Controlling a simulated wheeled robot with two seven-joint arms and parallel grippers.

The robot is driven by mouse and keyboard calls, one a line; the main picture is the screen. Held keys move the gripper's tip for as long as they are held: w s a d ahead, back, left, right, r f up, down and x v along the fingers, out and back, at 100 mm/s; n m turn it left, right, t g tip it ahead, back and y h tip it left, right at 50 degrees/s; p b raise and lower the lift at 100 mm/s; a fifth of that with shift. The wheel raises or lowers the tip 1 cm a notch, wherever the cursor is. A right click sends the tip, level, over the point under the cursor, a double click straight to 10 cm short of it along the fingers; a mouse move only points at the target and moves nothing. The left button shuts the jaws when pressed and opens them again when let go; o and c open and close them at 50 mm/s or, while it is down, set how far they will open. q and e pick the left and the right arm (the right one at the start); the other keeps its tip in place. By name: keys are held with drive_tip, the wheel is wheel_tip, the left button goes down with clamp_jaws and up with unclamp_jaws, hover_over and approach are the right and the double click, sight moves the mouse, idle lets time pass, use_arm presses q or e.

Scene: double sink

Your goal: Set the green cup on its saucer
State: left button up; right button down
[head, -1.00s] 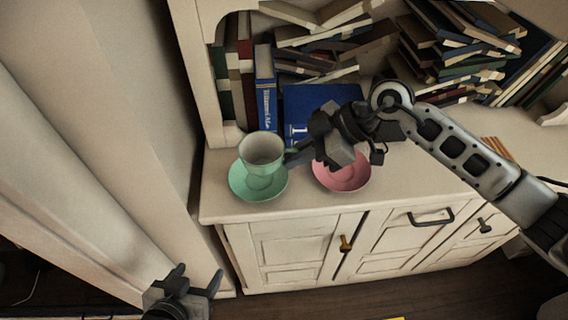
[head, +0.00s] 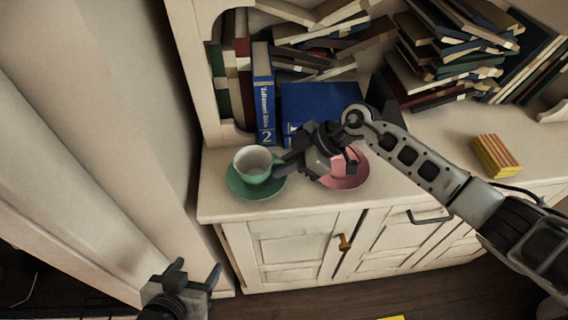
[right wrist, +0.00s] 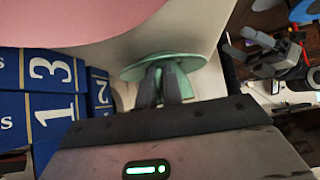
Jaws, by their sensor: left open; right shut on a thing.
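The green cup (head: 251,166) is upright, pale inside, over the middle of the green saucer (head: 240,190). I cannot tell for sure whether its base touches the saucer. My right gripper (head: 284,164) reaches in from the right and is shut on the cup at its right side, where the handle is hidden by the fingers. My left gripper (head: 194,272) is open and empty, low in front of the cabinet.
A pink saucer (head: 352,181) lies to the right, partly under my right gripper. A yellow-orange block (head: 496,156) is on the right of the cabinet top.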

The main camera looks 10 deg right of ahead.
drive_tip(key=c, duration=1.5)
unclamp_jaws()
drive_tip(key=shift+f, duration=0.1)
drive_tip(key=shift+c, duration=0.2)
drive_tip(key=shift+r, duration=0.25)
drive_tip(key=v, duration=1.2)
drive_tip(key=shift+b, duration=0.3)
drive_tip(key=shift+a, duration=0.1)
